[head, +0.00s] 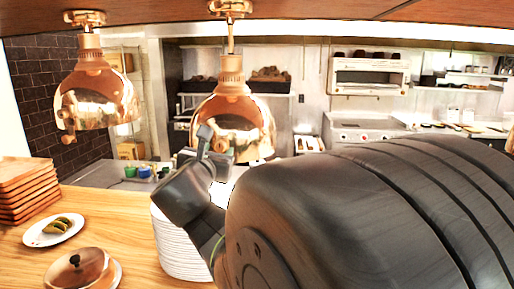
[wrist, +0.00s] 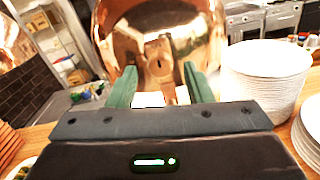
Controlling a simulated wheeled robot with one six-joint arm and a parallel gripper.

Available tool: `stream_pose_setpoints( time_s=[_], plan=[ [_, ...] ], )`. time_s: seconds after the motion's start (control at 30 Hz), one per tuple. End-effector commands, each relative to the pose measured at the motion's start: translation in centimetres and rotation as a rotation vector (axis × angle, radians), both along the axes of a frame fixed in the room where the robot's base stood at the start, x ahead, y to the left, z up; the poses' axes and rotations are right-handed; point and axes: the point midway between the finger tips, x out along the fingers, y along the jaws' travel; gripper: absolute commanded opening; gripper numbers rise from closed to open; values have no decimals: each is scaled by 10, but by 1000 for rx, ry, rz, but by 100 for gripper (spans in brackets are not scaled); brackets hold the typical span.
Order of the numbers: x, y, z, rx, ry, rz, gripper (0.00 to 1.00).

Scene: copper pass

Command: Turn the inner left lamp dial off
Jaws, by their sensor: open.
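Two copper pendant lamps hang over the wooden counter in the head view: an outer one (head: 98,98) at the left and another (head: 232,108) nearer the middle. My gripper (head: 213,150) is raised at the lower part of the middle lamp. In the wrist view, a copper lamp shade (wrist: 160,30) fills the top centre. My gripper (wrist: 162,86) is open, its two green fingers apart in front of the shade. A small copper-coloured piece (wrist: 168,92), possibly the dial, shows between the fingers. I cannot tell its setting or whether a finger touches it.
A tall stack of white plates (head: 178,240) stands under my gripper. My arm hides the right side.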

Motion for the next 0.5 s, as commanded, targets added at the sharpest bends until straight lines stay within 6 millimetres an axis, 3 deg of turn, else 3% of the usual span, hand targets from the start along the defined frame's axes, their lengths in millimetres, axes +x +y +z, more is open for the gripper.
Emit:
stream_pose_setpoints(
  time_s=[0.2, 0.5],
  plan=[
    [18, -1, 0, 0, 1, -1, 46],
    [20, -1, 0, -1, 1, 1, 46]
  ],
)
